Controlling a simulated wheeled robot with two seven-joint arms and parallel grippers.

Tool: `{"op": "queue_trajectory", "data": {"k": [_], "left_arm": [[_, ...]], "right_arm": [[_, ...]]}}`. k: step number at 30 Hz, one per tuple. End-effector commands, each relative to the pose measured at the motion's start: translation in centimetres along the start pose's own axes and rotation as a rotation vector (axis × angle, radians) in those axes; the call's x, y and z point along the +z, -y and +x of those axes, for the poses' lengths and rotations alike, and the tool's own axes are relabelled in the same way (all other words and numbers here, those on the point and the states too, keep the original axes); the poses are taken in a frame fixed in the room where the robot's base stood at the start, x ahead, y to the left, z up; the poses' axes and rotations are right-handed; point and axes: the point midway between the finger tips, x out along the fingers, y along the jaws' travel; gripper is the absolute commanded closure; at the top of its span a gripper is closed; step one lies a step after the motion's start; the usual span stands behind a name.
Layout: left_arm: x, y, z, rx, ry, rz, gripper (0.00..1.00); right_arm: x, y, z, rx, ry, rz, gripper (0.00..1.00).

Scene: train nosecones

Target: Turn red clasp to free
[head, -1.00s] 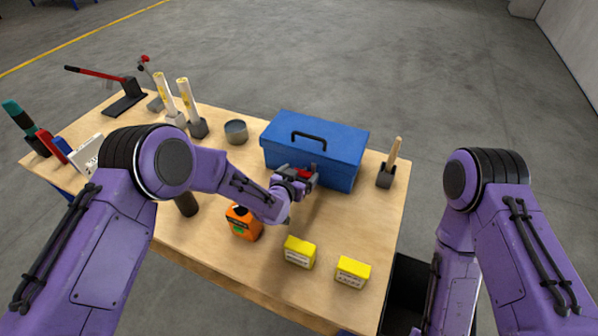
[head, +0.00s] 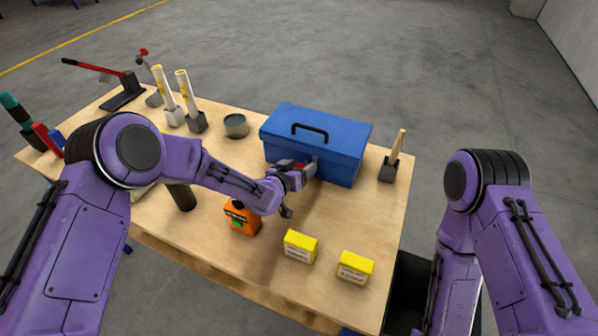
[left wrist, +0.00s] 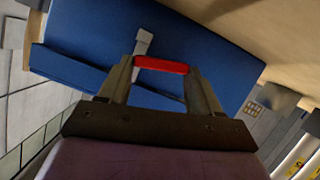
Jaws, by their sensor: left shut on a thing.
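The blue toolbox (head: 335,152) with a black handle stands closed at the back of the workbench. Its red clasp (left wrist: 161,65) shows between my left fingertips in the left wrist view, with a pale grey metal strip (left wrist: 143,42) beside it on the toolbox face. My left gripper (head: 306,170) is at the front of the toolbox, shut on the red clasp. In the head view a little red shows at the gripper, and the rest of the clasp is hidden. My right arm is at the right, with its gripper out of view.
A grey can (head: 236,126) and a wooden-handled brush (head: 391,165) flank the toolbox.

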Motion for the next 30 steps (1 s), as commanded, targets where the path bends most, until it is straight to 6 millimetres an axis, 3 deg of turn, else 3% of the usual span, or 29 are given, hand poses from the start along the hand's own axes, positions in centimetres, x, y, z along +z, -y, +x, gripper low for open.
{"op": "queue_trajectory", "data": {"k": [4,5,7,17,30], "left_arm": [[0.0,0.0,-0.1,-0.001,0.003,0.001,0.67],[0.0,0.0,-0.1,-0.001,0.003,0.002,0.33],[0.0,0.0,-0.1,-0.001,0.003,0.002,0.11],[0.0,0.0,-0.3,-0.001,0.001,0.003,0.11],[0.1,0.1,-7.1,-0.001,0.002,0.003,0.11]], "right_arm": [[-0.1,0.0,-0.1,0.000,0.000,0.000,0.57],[-0.1,0.0,-0.1,0.000,0.000,0.000,0.57],[-0.1,0.0,-0.1,0.000,0.000,0.000,0.57],[0.0,0.0,0.0,0.000,0.000,0.000,0.57],[0.8,0.2,2.0,0.000,0.000,0.000,0.57]]}}
